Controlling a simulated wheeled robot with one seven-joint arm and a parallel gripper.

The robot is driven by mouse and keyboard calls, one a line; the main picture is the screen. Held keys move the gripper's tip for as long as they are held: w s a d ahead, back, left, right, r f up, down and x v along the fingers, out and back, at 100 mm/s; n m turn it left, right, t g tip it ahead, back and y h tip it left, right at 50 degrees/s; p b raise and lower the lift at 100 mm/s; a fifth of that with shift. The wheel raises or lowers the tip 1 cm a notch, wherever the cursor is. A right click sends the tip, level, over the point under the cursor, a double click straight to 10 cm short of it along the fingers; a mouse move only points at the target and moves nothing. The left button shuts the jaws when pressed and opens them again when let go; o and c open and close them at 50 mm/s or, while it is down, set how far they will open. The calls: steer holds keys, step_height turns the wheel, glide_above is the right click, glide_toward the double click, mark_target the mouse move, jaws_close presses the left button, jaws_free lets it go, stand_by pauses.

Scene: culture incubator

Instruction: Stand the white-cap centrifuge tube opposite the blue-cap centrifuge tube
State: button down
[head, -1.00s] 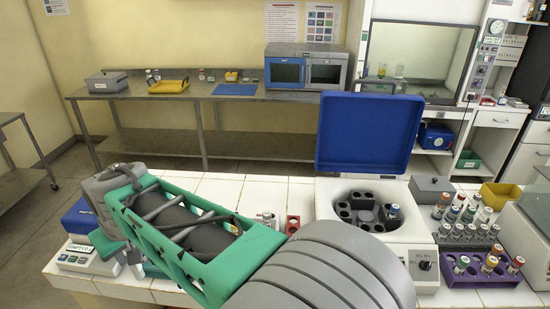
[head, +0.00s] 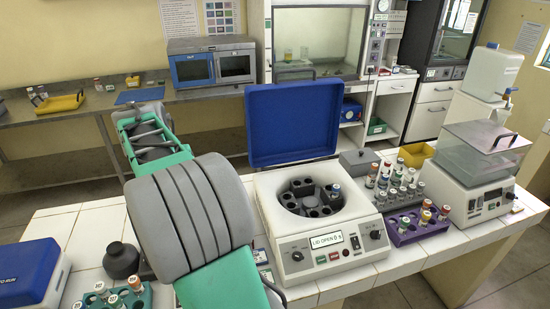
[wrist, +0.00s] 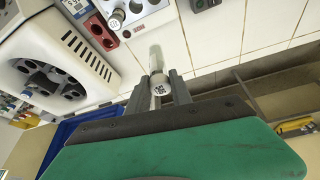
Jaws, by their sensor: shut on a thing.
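In the wrist view my gripper (wrist: 160,92) is shut on a centrifuge tube with a white, labelled cap (wrist: 159,88). The tube's body extends away from the cap, over the white tiled bench. In the head view my arm hides the gripper and this tube. The centrifuge (head: 286,232) stands open with its blue lid (head: 293,120) raised. Its dark rotor (head: 309,196) has several empty holes. The blue-cap tube (head: 334,190) stands in a hole at the rotor's right side. In the wrist view the centrifuge (wrist: 92,62) is to the left of the gripper, apart from it.
Right of the centrifuge are racks of capped tubes, one purple (head: 403,238), and a clear-lidded machine (head: 468,192). A green rack (head: 128,297) and a blue box (head: 32,274) are at front left. In the wrist view a red holed block (wrist: 101,32) lies near the centrifuge.

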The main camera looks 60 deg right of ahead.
steer(key=s+d+f+m+g+p, duration=0.1)
steer(key=s+d+m+g, duration=0.1)
steer(key=s+d+m, duration=0.7)
steer(key=s+d+f+m+g, duration=0.1)
steer(key=s+d+m+g, duration=0.15)
steer(key=s+d, duration=1.2)
step_height(320, 180, down, 6)
steer(key=w+d+b, duration=0.2)
steer(key=b, duration=0.3)
steer(key=shift+w+d+m+b, duration=0.3)
steer(key=shift+d+m, duration=0.1)
steer(key=shift+m, duration=0.05)
steer(key=shift+f, duration=0.1)
steer(key=shift+w+a+f, duration=0.1)
steer(key=shift+a+f, duration=0.05)
steer(key=shift+f, duration=0.15)
steer(key=shift+f+b, duration=0.1)
steer(key=shift+b, duration=0.2)
steer(key=shift+f+b, duration=0.65)
steer(key=shift+f, duration=0.15)
